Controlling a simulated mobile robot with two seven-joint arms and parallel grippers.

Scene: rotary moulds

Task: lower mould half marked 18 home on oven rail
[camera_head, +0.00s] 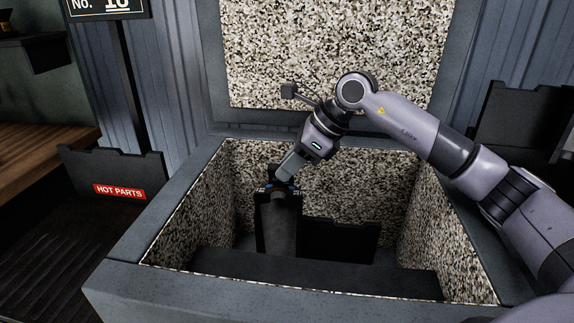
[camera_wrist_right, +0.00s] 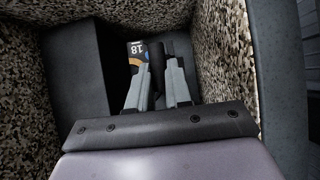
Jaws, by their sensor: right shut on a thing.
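My right gripper (camera_head: 279,184) reaches down into an open oven box and is shut on a dark part of the mould half marked 18. The label "18" on the mould half (camera_wrist_right: 138,48) shows in the right wrist view, white on dark, with blue and orange bands beside it. My fingers (camera_wrist_right: 156,88) stand either side of a dark upright piece there. In the head view the mould half is small and partly hidden by the gripper, above a dark upright support (camera_head: 278,228). I cannot tell whether it touches the support. My left gripper is not in view.
The oven box has speckled lining and a grey rim (camera_head: 170,215). A dark notched plate (camera_head: 340,241) stands right of the support, and a dark bar (camera_head: 310,273) crosses the front. The speckled lid (camera_head: 335,45) stands open behind. A "HOT PARTS" holder (camera_head: 115,180) is left.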

